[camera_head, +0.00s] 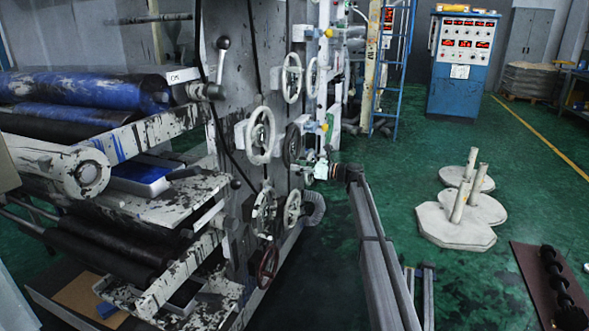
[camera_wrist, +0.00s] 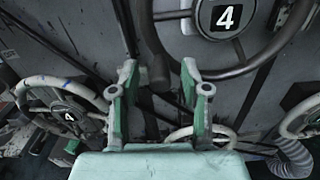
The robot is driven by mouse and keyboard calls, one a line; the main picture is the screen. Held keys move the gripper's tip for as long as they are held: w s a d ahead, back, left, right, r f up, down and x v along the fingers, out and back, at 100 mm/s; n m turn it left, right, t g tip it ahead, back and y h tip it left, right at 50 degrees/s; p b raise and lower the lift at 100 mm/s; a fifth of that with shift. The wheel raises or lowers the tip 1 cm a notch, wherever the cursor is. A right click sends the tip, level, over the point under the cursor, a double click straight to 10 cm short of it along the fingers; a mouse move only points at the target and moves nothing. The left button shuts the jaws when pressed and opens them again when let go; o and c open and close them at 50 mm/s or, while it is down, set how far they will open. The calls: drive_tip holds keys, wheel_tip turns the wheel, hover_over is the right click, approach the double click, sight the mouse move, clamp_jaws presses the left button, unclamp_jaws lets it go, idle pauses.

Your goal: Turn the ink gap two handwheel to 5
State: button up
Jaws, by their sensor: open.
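A dark handwheel (camera_wrist: 226,18) with a "4" on its hub fills the top of the wrist view. It appears to be the dark wheel (camera_head: 291,144) on the press side in the head view. I cannot read which wheel is ink gap two. My gripper (camera_wrist: 160,75) is open, its green fingers apart just below the dark wheel's lower rim. A dark stub on that rim shows between the fingers; I cannot tell if they touch it. In the head view my gripper (camera_head: 318,169) is just right of and below the dark wheel.
A white handwheel (camera_wrist: 69,115), also showing "4", is lower left in the wrist view. Several more handwheels, one red (camera_head: 268,263), crowd the panel. A ribbed hose (camera_wrist: 293,155) hangs lower right. Green floor to the right is open before white bases (camera_head: 455,226).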

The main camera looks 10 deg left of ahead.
drive_tip(key=shift+x, duration=1)
clamp_jaws()
drive_tip(key=shift+r, duration=0.1)
